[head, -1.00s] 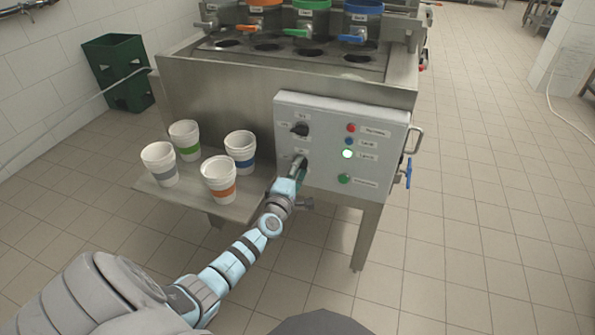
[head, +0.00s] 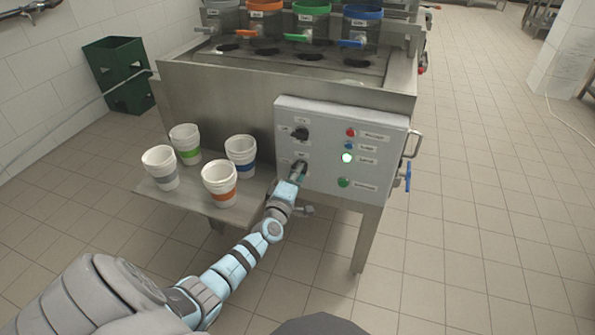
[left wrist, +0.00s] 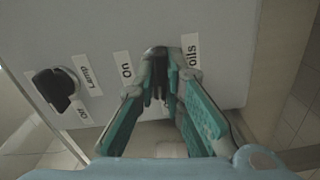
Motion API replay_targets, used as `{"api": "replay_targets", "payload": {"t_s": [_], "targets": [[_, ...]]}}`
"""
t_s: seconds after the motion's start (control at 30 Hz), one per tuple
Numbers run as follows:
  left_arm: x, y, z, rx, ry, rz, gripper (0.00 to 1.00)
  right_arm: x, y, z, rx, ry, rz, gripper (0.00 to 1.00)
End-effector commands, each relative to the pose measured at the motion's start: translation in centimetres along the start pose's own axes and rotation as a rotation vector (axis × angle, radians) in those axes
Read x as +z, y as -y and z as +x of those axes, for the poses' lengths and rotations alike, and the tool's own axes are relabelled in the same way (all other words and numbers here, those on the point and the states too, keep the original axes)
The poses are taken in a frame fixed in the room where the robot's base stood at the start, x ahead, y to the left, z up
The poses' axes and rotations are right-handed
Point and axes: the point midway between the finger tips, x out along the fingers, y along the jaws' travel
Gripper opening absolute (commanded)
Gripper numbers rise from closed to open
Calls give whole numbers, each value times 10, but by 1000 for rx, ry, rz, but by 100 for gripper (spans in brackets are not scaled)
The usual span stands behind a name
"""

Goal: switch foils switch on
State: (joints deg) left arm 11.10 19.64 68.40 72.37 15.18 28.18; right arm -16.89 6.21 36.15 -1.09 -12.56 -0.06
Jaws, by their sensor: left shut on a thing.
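The light grey control panel (head: 322,115) is on the front of the steel machine. The foils switch (left wrist: 158,58) is a dark knob on the lower left of the panel. In the left wrist view it sits between a label reading "On" and a partly covered label reading "oils". My left gripper (head: 299,171) is at this knob. The left wrist view shows its two teal fingers (left wrist: 168,72) on either side of the knob, shut on it. The fingers hide part of the knob, so its exact setting is unclear. My right gripper is not in view.
The black lamp switch (left wrist: 54,88) is beside the foils switch; it also shows in the head view (head: 300,133). A lit lamp (head: 347,158) is on the panel. Several cups, one with an orange band (head: 222,194), stand on a steel shelf (head: 160,195) at left.

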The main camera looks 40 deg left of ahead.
Motion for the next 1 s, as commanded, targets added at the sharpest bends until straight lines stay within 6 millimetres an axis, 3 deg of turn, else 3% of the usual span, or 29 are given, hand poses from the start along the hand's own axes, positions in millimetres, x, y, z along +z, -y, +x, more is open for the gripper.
{"api": "replay_targets", "payload": {"t_s": [1.0], "targets": [[0,-1,0,-2,2,945,0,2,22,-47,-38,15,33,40]]}}
